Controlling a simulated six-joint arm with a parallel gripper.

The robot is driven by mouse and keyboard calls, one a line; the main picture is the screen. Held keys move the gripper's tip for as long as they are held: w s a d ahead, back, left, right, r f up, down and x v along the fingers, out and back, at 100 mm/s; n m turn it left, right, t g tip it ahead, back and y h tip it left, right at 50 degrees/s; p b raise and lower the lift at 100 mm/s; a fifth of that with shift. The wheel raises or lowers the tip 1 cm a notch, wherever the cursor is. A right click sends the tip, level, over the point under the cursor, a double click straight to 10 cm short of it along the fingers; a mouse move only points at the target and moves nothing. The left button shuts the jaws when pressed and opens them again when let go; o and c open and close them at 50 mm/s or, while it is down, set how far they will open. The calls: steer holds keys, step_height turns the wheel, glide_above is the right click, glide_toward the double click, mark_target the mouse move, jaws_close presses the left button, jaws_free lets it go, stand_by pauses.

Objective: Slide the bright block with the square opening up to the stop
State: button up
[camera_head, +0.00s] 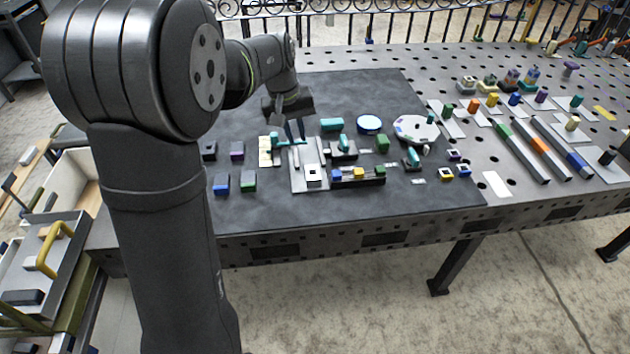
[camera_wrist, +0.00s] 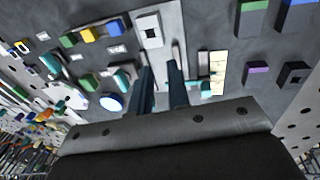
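A bright white block with a dark square opening (camera_head: 313,173) sits near the front end of a pale grey plate with a raised strip (camera_head: 297,180). In the wrist view the block (camera_wrist: 150,30) is near the top of the picture, on the plate (camera_wrist: 170,18). My gripper (camera_head: 295,130) is over the back part of the plate, behind the block and apart from it. In the wrist view its two dark fingers (camera_wrist: 161,66) stand apart with nothing clear between them. I cannot tell which part is the stop; the fingers hide the plate's far end.
A cream strip panel (camera_head: 265,152) with a teal piece stands left of the plate. A dark rail with coloured blocks (camera_head: 358,180) is close on the right. Blue and green blocks (camera_head: 222,184) lie front left. The mat's front (camera_head: 330,212) is clear.

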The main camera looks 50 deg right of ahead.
mark_target(313, 176)
steer(key=shift+t+y, duration=0.5)
steer(key=shift+y, duration=0.4)
steer(key=s+a+f, duration=0.1)
steer(key=s, duration=0.2)
steer(key=s+a+f, duration=0.1)
steer(key=s, duration=0.2)
steer(key=s+a+f, duration=0.1)
steer(key=s, duration=0.2)
steer(key=shift+a+f, duration=0.1)
steer(key=shift+f, duration=0.05)
jaws_close()
step_height(313, 176, down, 10)
steer(key=shift+f, duration=0.1)
steer(key=shift+w+d, duration=0.9)
steer(key=shift+w, duration=0.05)
steer(key=shift+w+d, duration=0.5)
steer(key=w+d, duration=0.7)
steer(key=shift+w+d, duration=0.15)
